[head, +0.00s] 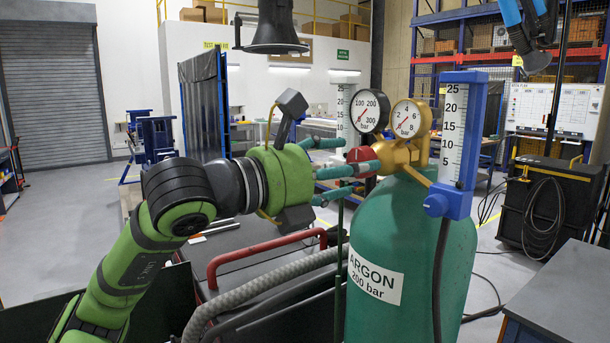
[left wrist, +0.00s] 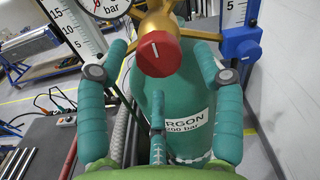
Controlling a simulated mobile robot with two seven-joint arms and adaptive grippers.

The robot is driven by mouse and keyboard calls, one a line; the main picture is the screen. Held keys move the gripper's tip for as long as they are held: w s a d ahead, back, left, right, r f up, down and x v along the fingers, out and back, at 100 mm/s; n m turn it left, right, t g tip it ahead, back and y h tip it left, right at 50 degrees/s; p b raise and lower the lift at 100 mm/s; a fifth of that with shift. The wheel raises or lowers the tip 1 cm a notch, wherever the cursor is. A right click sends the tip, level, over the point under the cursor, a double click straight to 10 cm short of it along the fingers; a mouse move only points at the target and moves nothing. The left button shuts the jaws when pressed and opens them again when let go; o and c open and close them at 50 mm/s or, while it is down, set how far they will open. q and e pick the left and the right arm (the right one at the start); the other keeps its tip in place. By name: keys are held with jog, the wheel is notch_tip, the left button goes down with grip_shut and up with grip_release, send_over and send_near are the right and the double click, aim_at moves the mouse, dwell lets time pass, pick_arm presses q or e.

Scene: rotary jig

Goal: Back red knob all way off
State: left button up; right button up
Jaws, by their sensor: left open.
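The red knob (head: 363,160) sits on the front of the brass regulator (head: 400,155) on top of the green argon cylinder (head: 400,260). In the left wrist view the knob (left wrist: 158,54) faces me, with a white line running up from about its middle. My left gripper (head: 345,168) is green with teal fingers and reaches in from the left. Its fingers are spread open around the knob; in the left wrist view (left wrist: 160,80) two flank it and one lies below. I cannot tell whether any fingertip touches it. My right gripper is not in view.
Two round gauges (head: 370,110) (head: 407,118) stand above the knob. A blue-framed scale tube (head: 456,130) rises close on the right. A red handle (head: 250,252) and a grey hose (head: 240,295) lie below my left arm. A dark hood (head: 272,30) hangs above.

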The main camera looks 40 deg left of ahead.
pick_arm(q)
jog(key=v, duration=1)
dwell(0.4)
jog(key=shift+d, duration=0.1)
